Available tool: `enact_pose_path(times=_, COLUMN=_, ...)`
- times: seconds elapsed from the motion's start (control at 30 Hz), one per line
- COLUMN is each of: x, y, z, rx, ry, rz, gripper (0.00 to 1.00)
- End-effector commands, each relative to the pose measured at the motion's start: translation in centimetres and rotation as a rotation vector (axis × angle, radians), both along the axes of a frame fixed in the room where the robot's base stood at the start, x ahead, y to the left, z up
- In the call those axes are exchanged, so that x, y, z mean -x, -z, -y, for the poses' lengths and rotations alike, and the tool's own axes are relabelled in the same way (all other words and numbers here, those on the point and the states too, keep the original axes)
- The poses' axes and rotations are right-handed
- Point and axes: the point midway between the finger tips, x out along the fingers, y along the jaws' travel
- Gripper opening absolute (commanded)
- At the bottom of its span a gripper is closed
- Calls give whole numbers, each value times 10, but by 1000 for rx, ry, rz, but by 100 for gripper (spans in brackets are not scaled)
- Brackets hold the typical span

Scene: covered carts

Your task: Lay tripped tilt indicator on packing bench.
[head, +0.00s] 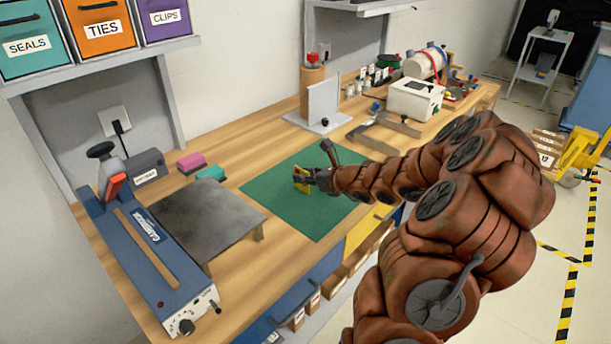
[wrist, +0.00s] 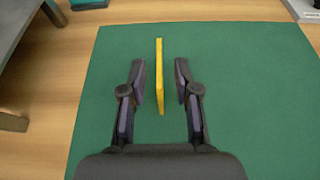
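A thin yellow piece, which looks like the tilt indicator (head: 301,185), is over the green mat on the wooden packing bench (head: 262,131). In the wrist view the yellow piece (wrist: 159,72) shows nearly edge-on, upright between my fingers. My gripper (head: 314,178) is low over the mat. In the wrist view my gripper (wrist: 160,85) is open, with a gap between each finger and the yellow piece. The indicator's face and any tripped mark are too small to read, and I cannot tell whether its lower edge touches the mat.
The green mat (head: 275,194) is clear around the gripper. A grey raised plate (head: 205,217) and a blue sealer (head: 150,255) stand to the left. A grey bracket stand (head: 322,105) and metal clamps (head: 378,135) lie behind.

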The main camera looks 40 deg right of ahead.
Motion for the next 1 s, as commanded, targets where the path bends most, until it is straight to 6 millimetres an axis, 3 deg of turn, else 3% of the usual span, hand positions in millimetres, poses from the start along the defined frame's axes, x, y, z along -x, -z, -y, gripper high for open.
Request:
enact_pose_path(times=0.37, x=0, y=-9, z=0, rx=2, ry=-1, rz=-1, gripper=31)
enact_pose_path(times=1.0, x=78, y=-40, z=20, rx=4, ry=4, rz=0, gripper=31)
